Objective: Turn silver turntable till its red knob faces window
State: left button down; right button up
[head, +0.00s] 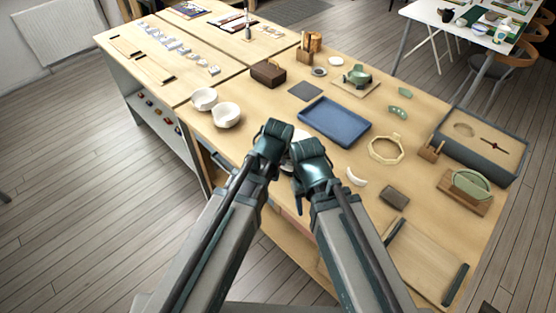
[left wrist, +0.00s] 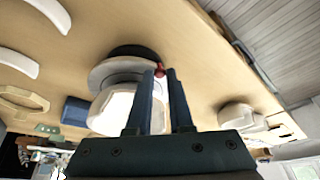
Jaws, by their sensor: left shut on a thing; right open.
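The silver turntable (left wrist: 112,70) shows in the left wrist view as a grey disc over a dark base, with a white faceted bowl (left wrist: 112,108) on it. Its red knob (left wrist: 160,70) is at the rim, between the fingertips of my left gripper (left wrist: 160,80), which is shut on it. In the head view the wrists mostly hide the turntable; a bit of the white bowl (head: 300,135) shows between them. My right gripper (head: 318,172) is open beside the left wrist; its fingers are largely hidden.
Two white bowls (head: 227,115) stand left of the arms. A blue tray (head: 335,122) lies behind, with an octagonal frame (head: 385,150), a white crescent piece (head: 356,177) and a dark block (head: 395,198) to the right. The wooden table's front edge runs below the arms.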

dwell(0.4)
pick_arm(q)
jog(key=c, duration=1.1)
grip_release()
jog(key=shift+r, duration=0.15)
pick_arm(e)
jog(key=shift+r, duration=0.15)
